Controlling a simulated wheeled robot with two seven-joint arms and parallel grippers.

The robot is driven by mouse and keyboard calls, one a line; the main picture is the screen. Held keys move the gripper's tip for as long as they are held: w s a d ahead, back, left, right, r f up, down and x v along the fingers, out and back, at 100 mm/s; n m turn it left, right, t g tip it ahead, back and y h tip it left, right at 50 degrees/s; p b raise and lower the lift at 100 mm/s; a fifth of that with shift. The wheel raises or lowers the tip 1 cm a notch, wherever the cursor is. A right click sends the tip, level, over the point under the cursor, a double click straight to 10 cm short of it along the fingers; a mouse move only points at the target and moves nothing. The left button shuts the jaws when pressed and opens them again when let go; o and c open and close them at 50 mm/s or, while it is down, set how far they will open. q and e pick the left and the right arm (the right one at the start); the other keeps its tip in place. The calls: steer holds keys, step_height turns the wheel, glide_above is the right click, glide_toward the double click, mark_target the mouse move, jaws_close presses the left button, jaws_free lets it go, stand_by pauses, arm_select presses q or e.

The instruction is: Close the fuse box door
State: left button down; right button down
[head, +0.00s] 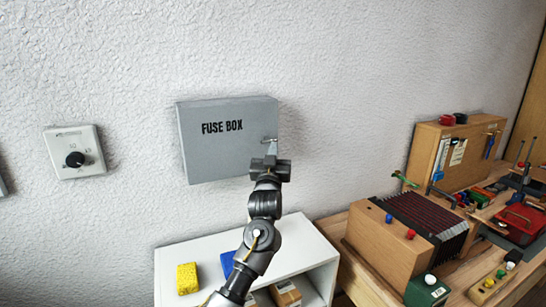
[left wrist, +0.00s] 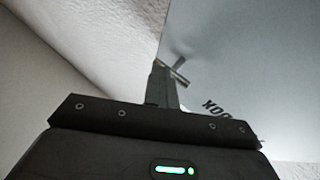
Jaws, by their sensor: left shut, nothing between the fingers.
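The grey fuse box (head: 215,155) hangs on the white wall, its door lettered "FUSE BOX". The door front looks flush with the box or nearly so; I see no clear gap. A small metal handle (head: 269,139) sits at the door's right edge. My left gripper (head: 271,150) is shut and empty, its tips at the door's right edge just below the handle. In the left wrist view the shut fingers (left wrist: 163,82) are close to the handle (left wrist: 179,70) and the door (left wrist: 230,60); whether they touch is unclear. My right gripper is out of view.
A dial switch plate (head: 75,152) is on the wall to the left. A white shelf (head: 190,250) with a yellow sponge (head: 187,278) and a blue item stands below. A wooden bench with an accordion-like box (head: 405,235) and tools is at right. The wall around the box is clear.

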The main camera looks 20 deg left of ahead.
arm_select(q)
steer(key=b+v, duration=0.3)
steer(key=v, duration=0.8)
